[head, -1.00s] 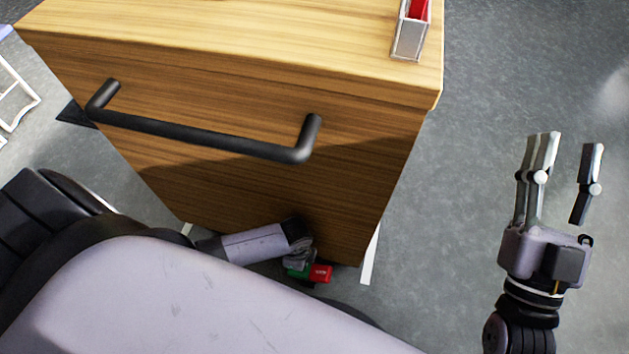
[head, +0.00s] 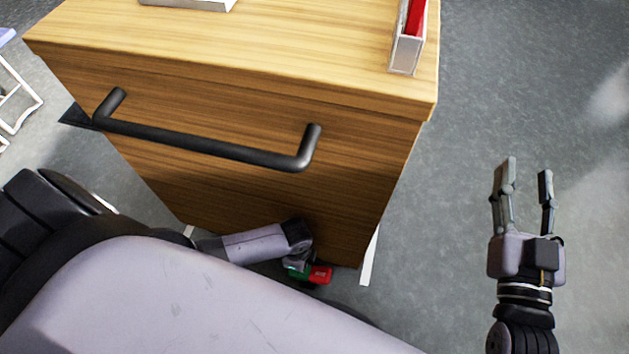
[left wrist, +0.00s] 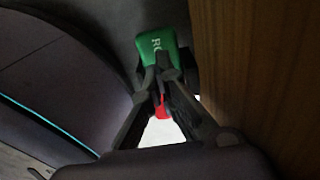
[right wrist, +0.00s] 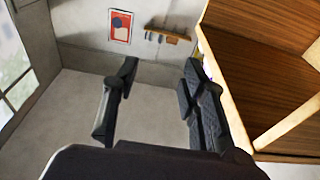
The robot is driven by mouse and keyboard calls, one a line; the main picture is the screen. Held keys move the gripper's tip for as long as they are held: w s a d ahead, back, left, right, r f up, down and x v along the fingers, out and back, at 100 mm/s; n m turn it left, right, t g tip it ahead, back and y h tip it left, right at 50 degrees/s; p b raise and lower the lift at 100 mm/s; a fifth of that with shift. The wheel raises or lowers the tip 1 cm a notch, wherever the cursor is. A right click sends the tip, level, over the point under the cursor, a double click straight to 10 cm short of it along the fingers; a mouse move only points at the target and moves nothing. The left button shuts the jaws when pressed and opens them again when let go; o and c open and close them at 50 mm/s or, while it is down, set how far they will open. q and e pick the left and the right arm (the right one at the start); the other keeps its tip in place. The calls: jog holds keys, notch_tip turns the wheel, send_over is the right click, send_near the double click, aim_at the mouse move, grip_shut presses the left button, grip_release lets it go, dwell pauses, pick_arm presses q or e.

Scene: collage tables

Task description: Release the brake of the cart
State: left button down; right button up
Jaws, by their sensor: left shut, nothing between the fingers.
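The wooden cart (head: 250,190) stands in front of me, with a black bar handle (head: 210,148) across its near face. Low at its base is the brake pedal, with a green part (head: 299,272) and a red part (head: 321,275). My left gripper (head: 297,262) is down at the pedal, partly hidden by my arm. In the left wrist view, the shut fingers (left wrist: 163,78) lie in front of the green part (left wrist: 157,45), with red (left wrist: 161,106) showing between them. Whether they touch it I cannot tell. My right gripper (head: 526,178) is open and empty, right of the cart.
A small holder (head: 405,55) with a red item stands on the cart top's right edge, and a pale tray (head: 190,3) shows at the back. A white rack (head: 15,95) stands at the far left. The grey floor right of the cart is clear.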

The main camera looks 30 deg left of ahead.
pick_arm(q)
jog(key=shift+r+p, duration=0.35)
jog(key=shift+r, duration=0.05)
jog(key=shift+r+p, duration=0.25)
jog(key=shift+p, duration=0.05)
jog(key=shift+r+p, duration=0.25)
jog(key=shift+p, duration=0.05)
jog(key=shift+r+p, duration=0.25)
jog(key=shift+p, duration=0.05)
pick_arm(e)
jog(key=shift+s+d+f+g+h, duration=1.3)
jog(key=shift+f+g, duration=2)
jog(key=shift+f, duration=2.1)
pick_arm(q)
jog(key=shift+r+p, duration=0.3)
jog(key=shift+p, duration=0.05)
jog(key=shift+r+p, duration=0.3)
jog(key=shift+p, duration=0.05)
jog(key=shift+r+p, duration=0.5)
jog(key=shift+p, duration=0.05)
pick_arm(e)
jog(key=s+d+f+g+h, duration=0.1)
jog(key=s+d+f+g, duration=0.2)
jog(key=s+f+g, duration=0.4)
jog(key=shift+s+d+f+m+h, duration=0.3)
jog(key=shift+s+m, duration=0.1)
jog(key=shift+s, duration=1.3)
jog(key=shift+a, duration=0.1)
